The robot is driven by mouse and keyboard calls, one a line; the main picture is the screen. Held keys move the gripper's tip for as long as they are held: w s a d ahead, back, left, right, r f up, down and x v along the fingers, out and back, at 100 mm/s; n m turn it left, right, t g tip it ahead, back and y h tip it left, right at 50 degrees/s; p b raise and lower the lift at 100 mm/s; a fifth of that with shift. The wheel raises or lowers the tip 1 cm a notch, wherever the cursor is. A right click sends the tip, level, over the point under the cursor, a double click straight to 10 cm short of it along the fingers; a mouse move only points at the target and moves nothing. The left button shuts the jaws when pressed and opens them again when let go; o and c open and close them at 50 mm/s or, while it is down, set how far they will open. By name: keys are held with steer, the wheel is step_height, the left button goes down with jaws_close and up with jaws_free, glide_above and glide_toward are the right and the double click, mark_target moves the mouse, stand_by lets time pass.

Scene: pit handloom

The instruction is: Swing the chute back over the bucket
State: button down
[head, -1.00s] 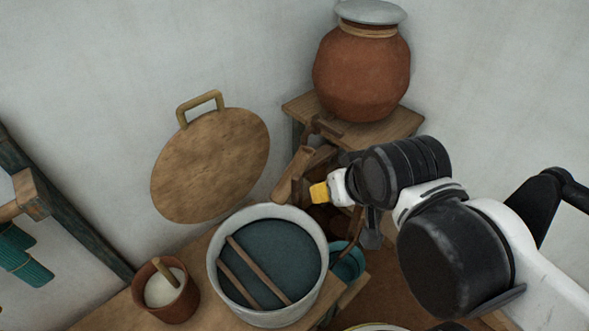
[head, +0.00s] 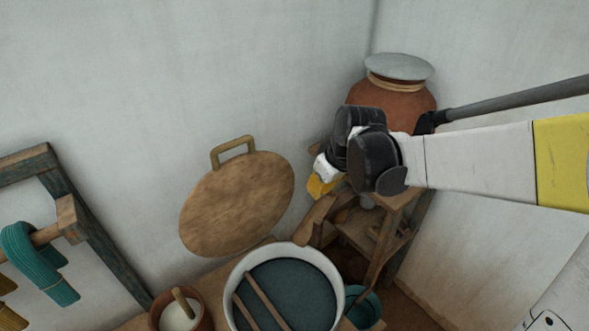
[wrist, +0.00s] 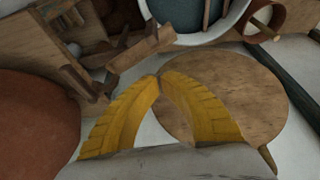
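The wooden chute (head: 316,219) slants from the small wooden stand down to the left, its lower end near the rim of the dye vat. The teal bucket (head: 362,308) stands low to the right of the vat, and the chute's lower end appears to the left of it. In the wrist view the chute (wrist: 140,52) lies just beyond my fingertips. My gripper (head: 321,187) is above the chute in the head view. In the wrist view my gripper's yellow fingers (wrist: 159,76) meet at the tips with nothing seen between them.
A clay jar (head: 392,98) with a grey lid stands on the wooden stand (head: 372,240), behind my arm. A round wooden lid (head: 237,205) leans on the wall. The white vat (head: 238,277) holds dark liquid and sticks. A small clay pot (head: 203,316) stands left of it.

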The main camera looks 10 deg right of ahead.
steer(key=w+f+n+g, duration=0.1)
steer(key=w+f+n, duration=0.1)
steer(key=w+f, duration=0.3)
steer(key=shift+a+y+p, duration=0.3)
steer(key=shift+a+p, duration=0.1)
steer(key=shift+a, duration=0.05)
steer(key=shift+f, duration=0.25)
steer(key=b, duration=0.4)
glide_above(311, 229)
steer(key=f, duration=0.9)
steer(key=shift+w+a, duration=0.1)
steer(key=shift+a, duration=0.1)
steer(key=shift+d+f, duration=0.1)
